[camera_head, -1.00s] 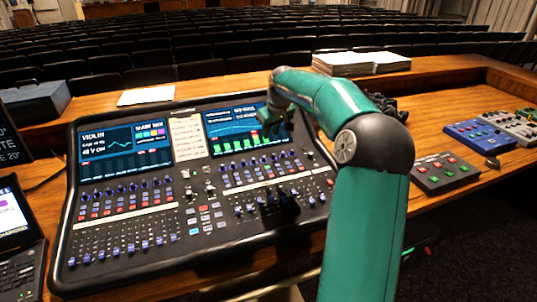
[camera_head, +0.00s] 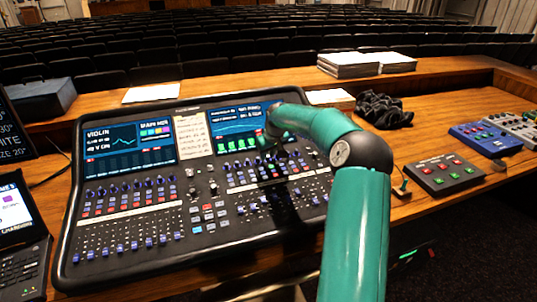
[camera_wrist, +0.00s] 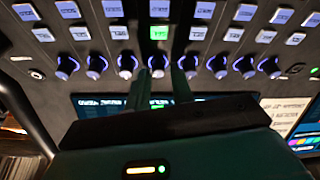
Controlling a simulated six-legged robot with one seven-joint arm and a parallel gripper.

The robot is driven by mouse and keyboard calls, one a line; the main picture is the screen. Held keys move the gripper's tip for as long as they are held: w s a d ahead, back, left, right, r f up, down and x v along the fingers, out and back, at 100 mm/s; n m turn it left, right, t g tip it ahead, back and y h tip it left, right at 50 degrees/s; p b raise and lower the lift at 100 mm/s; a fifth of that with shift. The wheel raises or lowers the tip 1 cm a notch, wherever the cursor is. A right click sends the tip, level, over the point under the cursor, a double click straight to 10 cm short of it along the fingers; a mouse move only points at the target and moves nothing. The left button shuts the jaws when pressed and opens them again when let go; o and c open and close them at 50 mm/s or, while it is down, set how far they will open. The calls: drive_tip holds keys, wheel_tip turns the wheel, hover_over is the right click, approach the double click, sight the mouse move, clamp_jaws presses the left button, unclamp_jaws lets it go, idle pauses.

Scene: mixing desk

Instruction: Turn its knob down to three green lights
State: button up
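The mixing desk (camera_head: 150,215) is a black console on the wooden table. In the head view my gripper (camera_head: 270,142) is low over the upper knob row below the right screen, mostly hidden by my arm. In the wrist view my gripper (camera_wrist: 161,78) has its two dark fingers apart, one on each side of a knob (camera_wrist: 157,66) with a blue-lit ring. I see no clear contact. The knob stands in line with a green-lit button (camera_wrist: 158,33). The right screen (camera_head: 236,122) shows several green blocks along its bottom edge.
Neighbouring knobs (camera_wrist: 127,66) stand close on both sides. The left screen (camera_head: 128,143) reads VIOLIN. A grey box with red and green buttons (camera_head: 444,173), a black cable coil (camera_head: 383,109) and paper stacks (camera_head: 366,63) lie to the right and behind.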

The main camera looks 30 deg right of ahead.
drive_tip(key=shift+d+f, duration=0.1)
drive_tip(key=shift+f, duration=0.1)
clamp_jaws()
drive_tip(key=shift+n, duration=0.3)
drive_tip(key=shift+d+n+y, duration=0.1)
drive_tip(key=shift+n+y, duration=0.35)
drive_tip(key=shift+n, duration=0.9)
drive_tip(key=shift+d+n+y, duration=0.1)
drive_tip(key=shift+n+y, duration=0.35)
drive_tip(key=shift+n, duration=0.9)
drive_tip(key=shift+r, duration=0.1)
unclamp_jaws()
